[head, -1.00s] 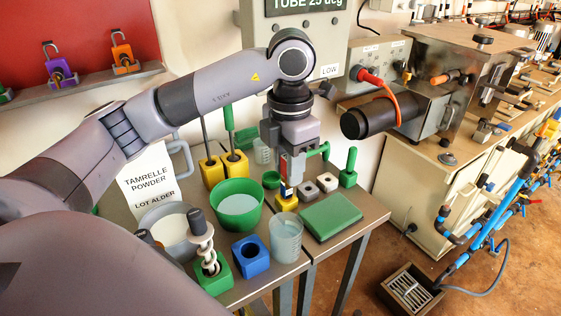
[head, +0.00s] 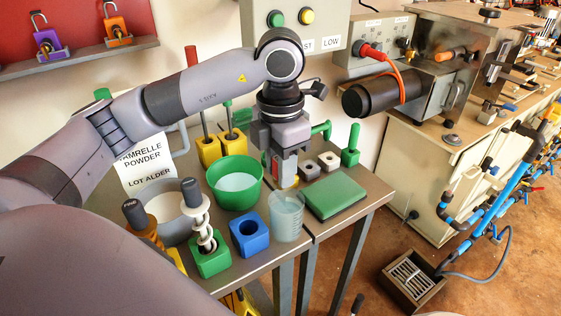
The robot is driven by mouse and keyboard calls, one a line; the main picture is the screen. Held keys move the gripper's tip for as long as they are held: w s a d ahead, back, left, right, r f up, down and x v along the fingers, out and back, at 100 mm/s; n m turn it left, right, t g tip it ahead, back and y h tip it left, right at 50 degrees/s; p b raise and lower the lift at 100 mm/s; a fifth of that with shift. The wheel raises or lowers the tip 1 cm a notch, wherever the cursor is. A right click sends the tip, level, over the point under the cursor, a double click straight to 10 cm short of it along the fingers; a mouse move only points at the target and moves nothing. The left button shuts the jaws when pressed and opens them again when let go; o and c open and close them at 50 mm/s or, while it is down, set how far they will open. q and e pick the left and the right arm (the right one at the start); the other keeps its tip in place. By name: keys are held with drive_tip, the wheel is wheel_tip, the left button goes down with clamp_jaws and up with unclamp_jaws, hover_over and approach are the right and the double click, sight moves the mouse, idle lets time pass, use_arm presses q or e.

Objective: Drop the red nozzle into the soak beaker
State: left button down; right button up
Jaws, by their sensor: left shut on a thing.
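My left gripper (head: 284,180) is low over the table, behind a clear beaker of pale liquid (head: 286,222), which looks like the soak beaker. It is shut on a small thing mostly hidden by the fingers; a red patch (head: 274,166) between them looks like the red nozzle. A yellow block sits just under the fingertips, largely hidden; whether the held thing touches it I cannot tell. My right gripper is not in view.
A green bowl (head: 236,183) of liquid stands left of the gripper. A blue block (head: 249,236) and a green holder with a white spiral stirrer (head: 207,240) stand in front. A green pad (head: 333,196) lies right; grey blocks stand behind it.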

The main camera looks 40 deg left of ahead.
use_arm(q)
drive_tip(key=c, duration=0.8)
unclamp_jaws()
drive_tip(key=shift+o, duration=0.2)
drive_tip(key=shift+r+p, duration=0.45)
drive_tip(key=shift+r, duration=3.15)
drive_tip(key=shift+s, duration=0.1)
